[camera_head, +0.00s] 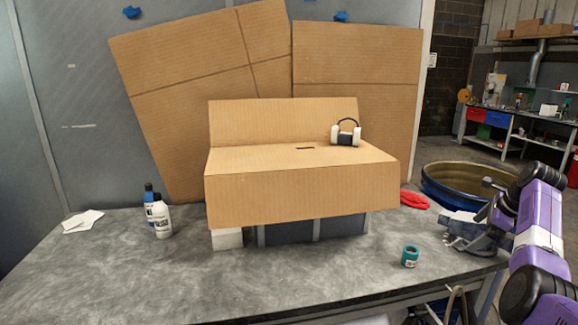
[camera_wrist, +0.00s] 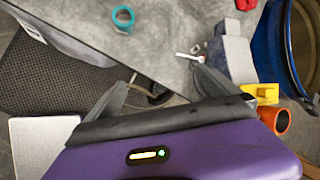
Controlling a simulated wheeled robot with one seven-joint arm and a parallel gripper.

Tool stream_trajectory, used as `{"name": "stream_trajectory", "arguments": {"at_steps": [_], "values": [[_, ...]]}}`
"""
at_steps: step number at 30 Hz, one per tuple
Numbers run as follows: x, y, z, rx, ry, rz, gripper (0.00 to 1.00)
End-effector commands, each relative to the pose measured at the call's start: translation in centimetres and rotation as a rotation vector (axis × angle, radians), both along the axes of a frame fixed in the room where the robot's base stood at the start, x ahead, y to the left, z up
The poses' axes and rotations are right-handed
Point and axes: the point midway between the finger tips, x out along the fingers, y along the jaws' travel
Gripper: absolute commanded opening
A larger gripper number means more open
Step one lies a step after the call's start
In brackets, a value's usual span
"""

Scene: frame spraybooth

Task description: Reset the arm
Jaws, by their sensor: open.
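My gripper (camera_wrist: 160,80) shows in the wrist view with its two grey fingers spread wide apart. Nothing is between the fingers. It hangs out past the table edge, above the floor area. My purple arm (camera_head: 540,225) is bent at the right side of the head view, beside the table's right end. I cannot clearly make out the fingers in the head view.
A grey vise (camera_wrist: 232,58) and blue drum (camera_wrist: 277,45) are near my gripper.

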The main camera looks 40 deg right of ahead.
Motion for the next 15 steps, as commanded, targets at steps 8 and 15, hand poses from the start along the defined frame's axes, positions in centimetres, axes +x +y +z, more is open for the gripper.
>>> {"name": "stream_trajectory", "arguments": {"at_steps": [8,15], "values": [[-0.2,-4.5,2.1,-0.393,0.042,0.111,1.00],[1.9,-3.6,-0.1,-0.753,0.165,0.274,1.00]]}}
